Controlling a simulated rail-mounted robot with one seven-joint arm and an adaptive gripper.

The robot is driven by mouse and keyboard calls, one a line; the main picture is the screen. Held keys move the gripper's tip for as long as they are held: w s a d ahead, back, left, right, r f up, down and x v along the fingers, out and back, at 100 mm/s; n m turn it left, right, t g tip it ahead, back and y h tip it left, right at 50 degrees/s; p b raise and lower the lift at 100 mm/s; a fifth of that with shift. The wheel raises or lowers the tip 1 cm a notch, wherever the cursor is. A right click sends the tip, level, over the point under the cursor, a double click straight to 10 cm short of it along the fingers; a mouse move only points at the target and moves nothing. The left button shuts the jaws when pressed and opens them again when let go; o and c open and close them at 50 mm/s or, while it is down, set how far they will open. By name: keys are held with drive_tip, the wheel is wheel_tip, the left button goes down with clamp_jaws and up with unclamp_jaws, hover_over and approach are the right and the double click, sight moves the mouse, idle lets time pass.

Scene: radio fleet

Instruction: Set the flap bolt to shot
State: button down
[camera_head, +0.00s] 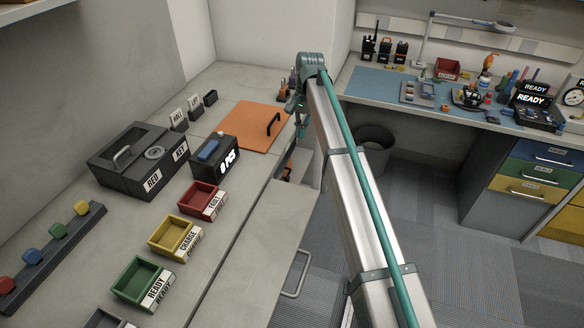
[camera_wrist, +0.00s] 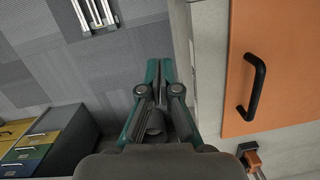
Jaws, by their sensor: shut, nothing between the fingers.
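The orange flap (camera_head: 243,122) lies flat in the left counter, with a black bar handle (camera_head: 273,124). In the wrist view the orange flap (camera_wrist: 290,70) fills the right side, its black handle (camera_wrist: 256,87) clear of my gripper. My gripper (camera_wrist: 163,64) is shut and empty, to the left of the flap's edge and over the counter's side and floor. A small orange and black fitting (camera_wrist: 250,156) shows at the lower right, partly cut off; I cannot tell whether it is the bolt or how it is set.
A black key box (camera_head: 134,172), a small display box (camera_head: 216,156) and red, yellow and green trays stand on the left counter. A blue-matted bench (camera_head: 385,85) with radios is at the back right. A dark bin (camera_head: 372,146) stands on open grey floor.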

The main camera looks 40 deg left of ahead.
sight(287, 178)
drive_tip(key=shift+s+d+m, duration=0.35)
drive_tip(key=shift+s+m, duration=0.05)
drive_tip(key=shift+m, duration=0.1)
drive_tip(key=shift+f, duration=0.15)
drive_tip(key=s+f+p, duration=0.4)
drive_tip(key=s+f, duration=0.1)
drive_tip(key=f, duration=0.6)
drive_tip(key=shift+s+f, duration=0.2)
drive_tip(key=shift+f, duration=0.05)
drive_tip(key=shift+d, duration=0.15)
drive_tip(key=shift+s+d, duration=0.2)
drive_tip(key=shift+s, duration=0.55)
drive_tip(key=shift+s+d, duration=0.2)
drive_tip(key=shift+s, duration=0.5)
drive_tip(key=shift+s+d, duration=0.2)
drive_tip(key=shift+s, duration=0.55)
